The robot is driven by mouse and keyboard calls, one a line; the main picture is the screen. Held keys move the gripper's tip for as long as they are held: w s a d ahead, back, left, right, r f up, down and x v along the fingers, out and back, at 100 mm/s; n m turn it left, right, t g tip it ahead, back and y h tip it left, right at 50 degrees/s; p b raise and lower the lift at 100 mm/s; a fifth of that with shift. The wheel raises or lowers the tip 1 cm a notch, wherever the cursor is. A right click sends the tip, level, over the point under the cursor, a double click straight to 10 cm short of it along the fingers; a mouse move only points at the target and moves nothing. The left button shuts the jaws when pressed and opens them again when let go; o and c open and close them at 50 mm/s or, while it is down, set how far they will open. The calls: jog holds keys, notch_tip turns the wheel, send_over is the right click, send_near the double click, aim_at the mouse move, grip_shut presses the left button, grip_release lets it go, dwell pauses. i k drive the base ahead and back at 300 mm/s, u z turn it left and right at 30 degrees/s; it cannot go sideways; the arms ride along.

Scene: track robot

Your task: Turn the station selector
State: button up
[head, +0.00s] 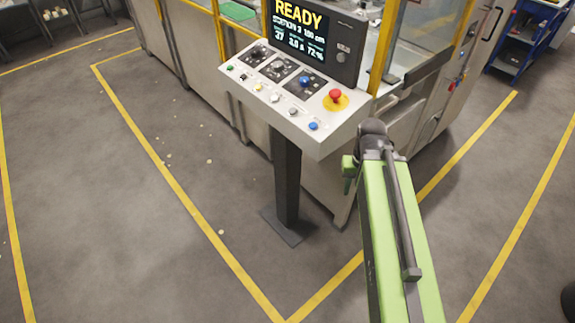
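A control console (335,135) with a sloped pale panel stands on a dark post. Three black plates with controls lie along the panel: a left plate (258,54), a middle plate (281,68) and a right plate (305,90) bearing a blue knob (305,80). Which control is the station selector, and where it points, is too small to tell. A screen (312,38) behind the panel reads "READY" and a station line. My green arm rises at the right, its upper joint beside the panel's right end. My gripper does not show.
A red mushroom button on a yellow base (335,98) sits at the panel's right end. Several small buttons line its front edge. A large machine (190,45) stands behind. Yellow lines mark the floor; the floor left of the console is mostly open. A blue shelf (520,45) stands far right.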

aim_at(255, 53)
jog(key=u, duration=1.2)
jog(key=i, duration=1.6)
jog(key=u, duration=1.4)
